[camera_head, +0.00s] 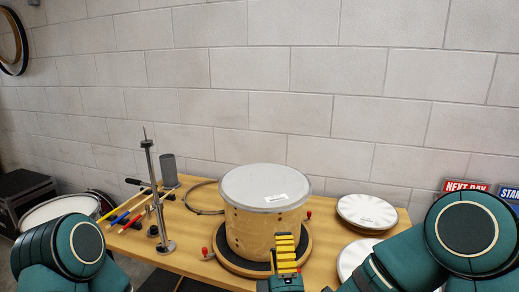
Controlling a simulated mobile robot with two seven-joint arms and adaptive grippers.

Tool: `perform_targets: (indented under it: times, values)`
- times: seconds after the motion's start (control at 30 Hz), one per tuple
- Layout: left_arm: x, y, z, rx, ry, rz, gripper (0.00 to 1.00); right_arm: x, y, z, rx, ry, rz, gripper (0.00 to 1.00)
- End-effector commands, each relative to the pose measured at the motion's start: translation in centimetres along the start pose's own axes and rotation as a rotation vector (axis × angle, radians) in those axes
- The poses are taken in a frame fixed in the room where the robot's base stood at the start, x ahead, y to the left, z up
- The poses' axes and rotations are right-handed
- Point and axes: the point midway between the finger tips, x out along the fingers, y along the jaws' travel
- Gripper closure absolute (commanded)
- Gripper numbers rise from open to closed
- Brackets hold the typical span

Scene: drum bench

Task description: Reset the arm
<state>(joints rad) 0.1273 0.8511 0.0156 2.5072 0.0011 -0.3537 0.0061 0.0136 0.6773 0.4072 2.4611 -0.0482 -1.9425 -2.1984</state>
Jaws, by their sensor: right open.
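My right gripper (286,255) shows at the bottom middle, with yellow ribbed finger faces. It is open and appears empty, in front of the drum (250,220). The drum is pale wood with a white head and stands on a round dark-topped base (302,252). I cannot tell whether the gripper touches the drum. My right arm (410,262) comes in from the lower right. My left arm (70,250) shows at the lower left; its gripper is out of view.
The wooden bench (190,235) holds a metal stand (157,195), a grey cylinder (169,170), coloured-handled tools (125,215) and a hoop (190,200). White discs (367,211) lie at right. Another drum (58,208) stands at left. A block wall (290,80) is behind.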

Motion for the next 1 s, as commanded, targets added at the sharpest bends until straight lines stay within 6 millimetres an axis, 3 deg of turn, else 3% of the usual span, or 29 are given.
perform_targets:
  times: [0.27, 0.47, 0.7, 0.83, 1.0]
  values:
    - [0.0, 0.0, -0.1, 0.000, 0.001, 0.000, 0.60, -2.5, -9.0, -0.1, 0.385, 0.055, -0.382, 0.32]
    - [0.0, 0.0, 0.0, 0.000, 0.000, 0.000, 0.60, -7.5, -16.5, 0.5, 0.751, -0.072, -0.765, 0.32]
    - [0.0, 0.0, 0.0, 0.000, 0.000, 0.000, 0.60, -16.9, -23.3, 2.2, 1.162, -0.501, -1.202, 0.32]
    - [0.0, 0.0, 0.0, 0.000, 0.000, 0.000, 0.60, -22.6, -25.2, 3.3, 1.327, -0.847, -1.373, 0.32]
    - [0.0, 0.0, 0.0, 0.000, 0.000, 0.000, 0.60, -28.5, -25.8, 4.3, 1.437, -1.281, -1.480, 0.32]
